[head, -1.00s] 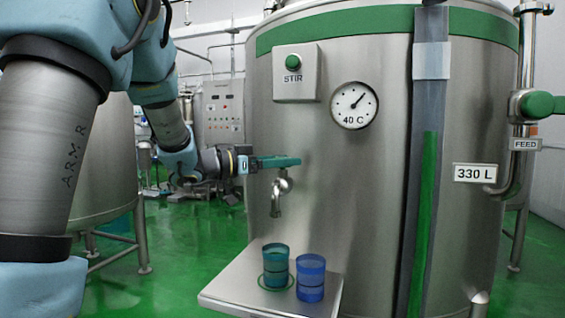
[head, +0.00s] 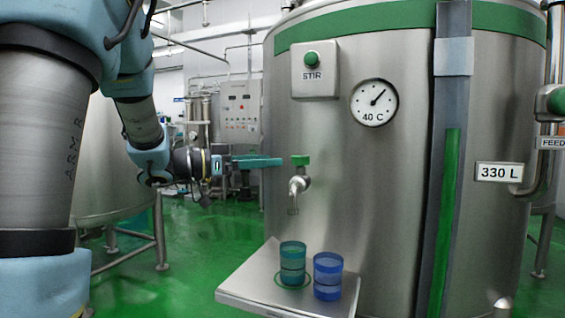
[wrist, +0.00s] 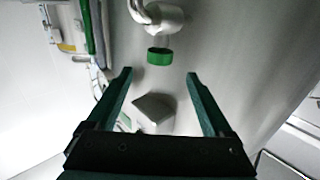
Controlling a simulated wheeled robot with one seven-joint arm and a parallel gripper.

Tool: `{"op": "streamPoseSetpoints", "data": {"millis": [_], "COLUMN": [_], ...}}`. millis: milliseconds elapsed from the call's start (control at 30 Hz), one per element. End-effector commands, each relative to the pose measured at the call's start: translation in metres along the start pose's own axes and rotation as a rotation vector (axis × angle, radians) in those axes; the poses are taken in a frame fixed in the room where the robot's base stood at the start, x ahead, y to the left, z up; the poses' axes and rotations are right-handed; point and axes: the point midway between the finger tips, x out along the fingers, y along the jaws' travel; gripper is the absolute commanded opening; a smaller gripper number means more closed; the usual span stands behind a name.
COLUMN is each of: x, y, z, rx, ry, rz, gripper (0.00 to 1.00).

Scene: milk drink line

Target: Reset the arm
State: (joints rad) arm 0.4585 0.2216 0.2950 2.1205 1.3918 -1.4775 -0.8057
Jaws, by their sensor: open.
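My gripper (head: 281,161) is open and empty in the head view, left of the tap (head: 298,187) on the steel tank. In the wrist view its two green fingers (wrist: 160,75) stand apart with nothing between them. The tap's green handle (head: 300,160) is just right of the fingertips in the head view, apart from them. In the wrist view the green handle (wrist: 159,55) lies beyond the fingertips. The arm reaches in from the left.
A teal cup (head: 292,264) and a blue cup (head: 327,277) stand on the metal shelf (head: 245,290) below the tap. The tank (head: 400,180) carries a STIR button box (head: 314,69), a gauge (head: 374,103) and a green level strip (head: 446,205).

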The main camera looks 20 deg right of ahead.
Motion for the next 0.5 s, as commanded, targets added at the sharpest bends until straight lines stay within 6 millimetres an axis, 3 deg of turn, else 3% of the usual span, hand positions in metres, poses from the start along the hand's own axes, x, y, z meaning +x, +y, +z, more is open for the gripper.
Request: {"op": "streamPoseSetpoints", "data": {"millis": [167,500], "x": [-0.0129,-0.014], "y": [0.0,-0.0008], "z": [0.0001,0.0001], "rx": [0.0,0.001], "ry": [0.0,-0.001], "rz": [-0.001,-0.006], "gripper": [0.85,0.85]}}
